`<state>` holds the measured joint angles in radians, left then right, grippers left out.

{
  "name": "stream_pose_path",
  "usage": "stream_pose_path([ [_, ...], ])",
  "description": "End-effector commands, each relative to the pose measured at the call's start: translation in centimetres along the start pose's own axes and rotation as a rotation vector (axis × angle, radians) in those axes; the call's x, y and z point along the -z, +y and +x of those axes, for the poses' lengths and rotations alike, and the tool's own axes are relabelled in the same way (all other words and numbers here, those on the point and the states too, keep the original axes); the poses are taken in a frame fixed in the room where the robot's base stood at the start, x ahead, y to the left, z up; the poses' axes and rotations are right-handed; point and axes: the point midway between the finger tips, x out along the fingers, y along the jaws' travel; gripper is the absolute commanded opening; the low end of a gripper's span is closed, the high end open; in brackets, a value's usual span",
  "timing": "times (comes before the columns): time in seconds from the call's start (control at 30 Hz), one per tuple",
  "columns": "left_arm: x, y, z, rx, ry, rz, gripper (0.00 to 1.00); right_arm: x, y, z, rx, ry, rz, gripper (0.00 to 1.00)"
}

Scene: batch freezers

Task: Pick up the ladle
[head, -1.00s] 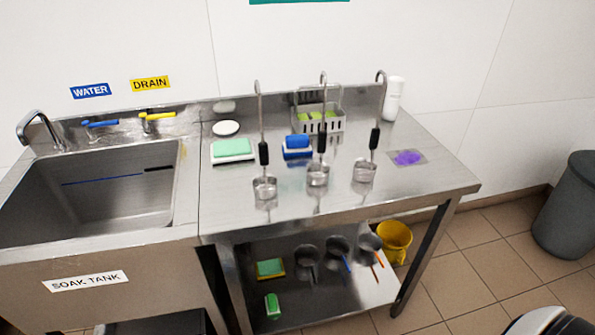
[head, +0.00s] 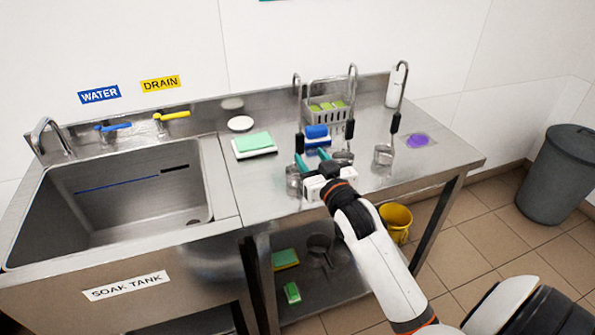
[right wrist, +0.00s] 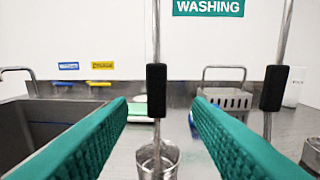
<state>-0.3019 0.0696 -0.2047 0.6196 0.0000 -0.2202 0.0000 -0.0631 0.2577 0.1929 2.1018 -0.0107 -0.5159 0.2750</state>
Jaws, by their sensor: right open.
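Three metal ladles with hooked tops and black grips stand upright on the steel counter (head: 440,165): a left ladle (head: 300,142), a middle ladle (head: 349,128) and a right ladle (head: 395,123). My right gripper (head: 312,158) is open and empty at the left ladle. In the right wrist view, that ladle's black grip (right wrist: 157,90) stands upright in the gap between the teal fingers (right wrist: 161,102), touching neither. I cannot tell how deep between them it is. Its cup shows below; in the head view the gripper partly covers it. My left gripper is not in view.
The soak tank (head: 100,232) is at the left. A white bottle (head: 396,85) stands at the back. A yellow bucket (head: 397,222) is below.

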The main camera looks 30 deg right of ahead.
Motion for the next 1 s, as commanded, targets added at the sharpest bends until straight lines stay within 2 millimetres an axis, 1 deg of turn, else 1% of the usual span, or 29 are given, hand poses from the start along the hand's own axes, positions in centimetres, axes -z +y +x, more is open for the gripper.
stream_pose_path([
  [0.03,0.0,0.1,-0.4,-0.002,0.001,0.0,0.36,-0.2,0.0,1.0,0.001,0.0,0.0,0.45],
  [0.1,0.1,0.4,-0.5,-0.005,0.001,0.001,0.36,-0.1,0.0,2.1,0.001,0.001,0.0,0.45],
  [0.2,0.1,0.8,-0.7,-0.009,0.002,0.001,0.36,-0.1,0.0,3.1,0.0,0.001,0.0,0.45],
  [0.37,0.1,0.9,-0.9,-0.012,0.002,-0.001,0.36,0.1,0.1,4.1,0.001,0.003,0.0,0.45],
  [0.63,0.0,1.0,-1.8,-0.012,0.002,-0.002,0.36,0.5,0.2,7.9,0.001,0.003,0.0,0.45],
  [0.73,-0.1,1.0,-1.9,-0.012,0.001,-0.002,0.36,0.6,0.2,8.6,0.001,0.002,-0.001,0.45],
  [0.97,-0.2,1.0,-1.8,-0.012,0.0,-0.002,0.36,0.7,0.2,8.6,0.0,0.002,-0.001,0.45],
  [1.0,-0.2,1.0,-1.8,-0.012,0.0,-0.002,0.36,0.7,0.2,8.6,0.0,0.003,-0.001,0.39],
])
